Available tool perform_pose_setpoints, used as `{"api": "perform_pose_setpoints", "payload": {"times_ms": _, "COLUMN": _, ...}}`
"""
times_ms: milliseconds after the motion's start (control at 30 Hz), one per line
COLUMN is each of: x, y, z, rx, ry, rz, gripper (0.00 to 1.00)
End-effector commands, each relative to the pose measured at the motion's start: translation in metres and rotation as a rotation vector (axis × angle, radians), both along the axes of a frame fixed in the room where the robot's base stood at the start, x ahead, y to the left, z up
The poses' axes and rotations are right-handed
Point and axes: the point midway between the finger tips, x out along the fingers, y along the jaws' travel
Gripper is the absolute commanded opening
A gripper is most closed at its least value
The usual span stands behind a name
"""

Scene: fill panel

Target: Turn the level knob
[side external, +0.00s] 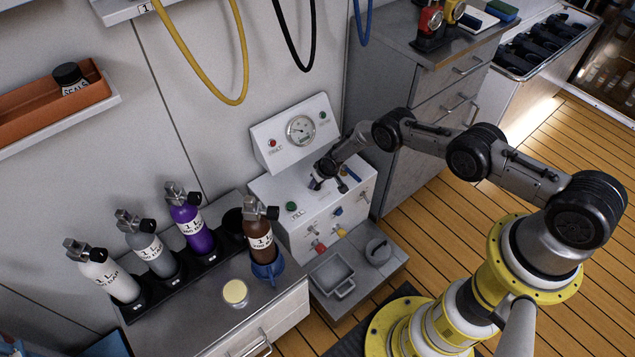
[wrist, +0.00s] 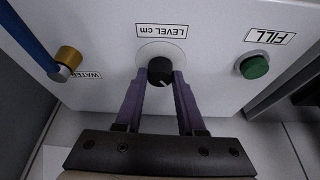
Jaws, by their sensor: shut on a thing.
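The level knob (wrist: 160,71) is a round black knob with a pale pointer line, in the middle of the wrist view. It sits on a pale round plate under a "LEVEL cm" label (wrist: 162,31) that appears upside down. My gripper (wrist: 160,82) has its two purple fingers on either side of the knob, shut on it.
A green FILL button (wrist: 254,67) is right of the knob in the wrist view. A brass water valve with a blue lever (wrist: 35,38) is on the left. A gauge (side external: 300,129) stands behind. Several bottles, including a brown one (side external: 260,236), stand left of the panel.

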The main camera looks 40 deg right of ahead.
Motion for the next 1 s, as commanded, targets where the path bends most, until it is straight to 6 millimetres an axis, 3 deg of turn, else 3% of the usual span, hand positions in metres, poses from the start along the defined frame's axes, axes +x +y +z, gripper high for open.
{"api": "perform_pose_setpoints", "payload": {"times_ms": 967, "x": -0.0017, "y": -0.0006, "z": -0.0013, "rx": -0.001, "ry": 0.004, "rz": 0.079, "gripper": 0.0}}
{"api": "perform_pose_setpoints", "payload": {"times_ms": 1000, "x": -0.0017, "y": -0.0006, "z": -0.0013, "rx": -0.001, "ry": 0.004, "rz": 0.079, "gripper": 0.42}}
